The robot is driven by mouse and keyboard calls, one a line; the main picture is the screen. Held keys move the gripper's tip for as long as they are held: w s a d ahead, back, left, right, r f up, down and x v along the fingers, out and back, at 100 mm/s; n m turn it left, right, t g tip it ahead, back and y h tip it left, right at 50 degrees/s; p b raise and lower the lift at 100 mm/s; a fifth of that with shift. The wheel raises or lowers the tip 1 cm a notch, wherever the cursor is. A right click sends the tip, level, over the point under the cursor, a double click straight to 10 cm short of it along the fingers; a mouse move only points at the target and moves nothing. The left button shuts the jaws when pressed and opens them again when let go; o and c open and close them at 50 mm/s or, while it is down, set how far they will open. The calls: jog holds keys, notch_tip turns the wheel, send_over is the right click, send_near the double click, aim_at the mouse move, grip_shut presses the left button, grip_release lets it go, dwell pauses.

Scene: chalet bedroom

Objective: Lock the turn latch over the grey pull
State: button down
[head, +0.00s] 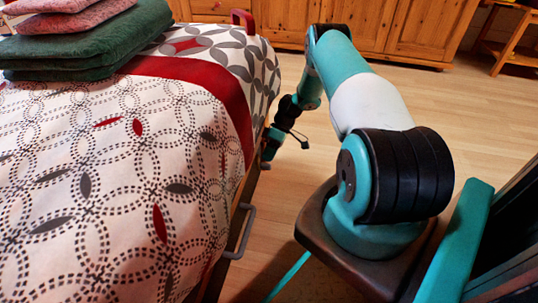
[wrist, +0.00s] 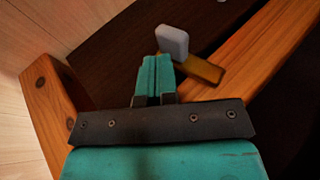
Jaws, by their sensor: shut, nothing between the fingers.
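The turn latch shows in the wrist view as a pale grey rounded tab (wrist: 172,42) on a short yellow-brown bar (wrist: 205,70), beside a wooden rail. My gripper (wrist: 157,62) is shut and empty, its teal fingertips just below and left of the tab. I cannot tell whether they touch it. In the head view my gripper (head: 267,152) is low at the bed's side, partly hidden by the bed edge. The grey pull (head: 241,232) is a bar handle on the bed's side, nearer the camera than my gripper. The latch is not clear in the head view.
The bed (head: 110,190) with a patterned cover fills the left, with folded green and pink textiles (head: 80,45) on it. A red handle (head: 243,18) stands at the far end. Wooden cabinets (head: 400,25) line the back. Wooden floor (head: 480,120) lies open right of the arm.

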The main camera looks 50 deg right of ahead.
jog(key=p+v, duration=0.4)
jog(key=v, duration=0.8)
dwell(0.4)
jog(key=shift+s, duration=0.1)
